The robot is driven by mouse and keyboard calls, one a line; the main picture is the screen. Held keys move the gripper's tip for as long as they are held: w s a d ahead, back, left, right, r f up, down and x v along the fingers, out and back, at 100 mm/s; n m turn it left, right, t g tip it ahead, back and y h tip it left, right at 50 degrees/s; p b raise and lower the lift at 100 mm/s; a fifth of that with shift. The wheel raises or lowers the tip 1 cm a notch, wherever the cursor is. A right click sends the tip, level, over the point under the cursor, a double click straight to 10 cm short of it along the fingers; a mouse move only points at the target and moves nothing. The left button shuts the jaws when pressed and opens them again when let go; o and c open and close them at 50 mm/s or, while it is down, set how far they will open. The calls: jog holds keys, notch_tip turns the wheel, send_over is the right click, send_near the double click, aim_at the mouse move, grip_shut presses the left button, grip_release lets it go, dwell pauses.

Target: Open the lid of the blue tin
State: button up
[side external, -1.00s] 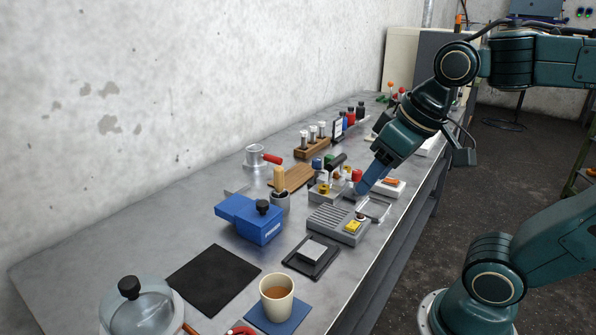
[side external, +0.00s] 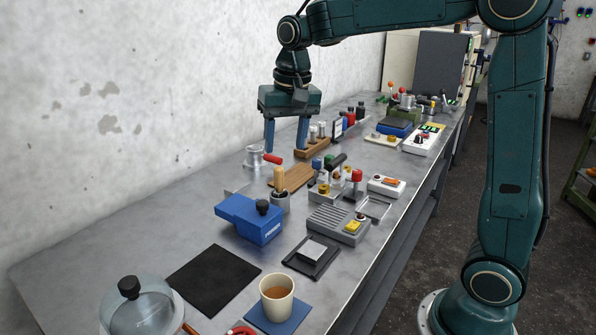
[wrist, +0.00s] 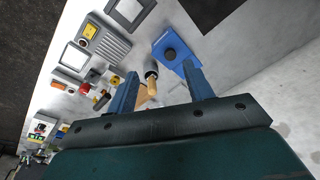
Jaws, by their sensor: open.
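The blue tin (side external: 250,222) sits on the metal bench, with a black round knob (side external: 262,207) on top near its right end. Its lid looks closed. My gripper (side external: 286,148) is open and empty, fingers pointing down. It hangs above the far side of the bench, behind the tin and apart from it. The wrist view shows both blue fingers (wrist: 160,75) spread apart.
A metal cup with a red handle (side external: 254,157), a wooden board (side external: 291,178) and a wood-handled tool in a grey holder (side external: 280,195) stand behind the tin. A grey switch box (side external: 338,224) is to its right. A black mat (side external: 213,281) lies in front, bare.

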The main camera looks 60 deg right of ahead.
aim_at(262, 203)
jog(key=w+d+f+m+g, duration=0.1)
jog(key=w+d+f+m, duration=0.1)
jog(key=w+f, duration=0.4)
jog(key=w, duration=0.3)
jog(key=shift+w+f+m+g, duration=0.15)
jog(key=shift+f+m+g, duration=0.15)
jog(key=shift+f, duration=0.05)
notch_tip(262, 203, down, 14)
jog(key=shift+r, duration=0.1)
dwell(0.4)
jog(key=shift+c, duration=0.4)
grip_shut()
